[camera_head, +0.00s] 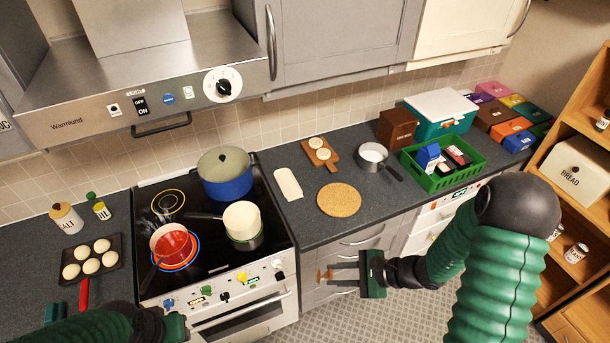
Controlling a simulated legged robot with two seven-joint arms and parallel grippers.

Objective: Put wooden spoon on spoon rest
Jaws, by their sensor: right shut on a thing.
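My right gripper (345,273) is in front of the drawers below the counter's front edge, its fingers pointing left. It is shut on a small brown thing (325,276), probably the wooden spoon, of which only a short part shows at the fingertips. A pale, long flat piece (288,184), which looks like the spoon rest, lies empty on the counter right of the hob, up and left of the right gripper. My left gripper (175,327) is partly in view at the bottom left, by the oven front; its fingers cannot be made out.
The hob holds a red pan (172,243), a cream pot (242,219) and a blue lidded pot (226,178). A round cork mat (339,200), a wooden board (320,153), a small saucepan (373,156) and a green crate (436,182) stand along the counter.

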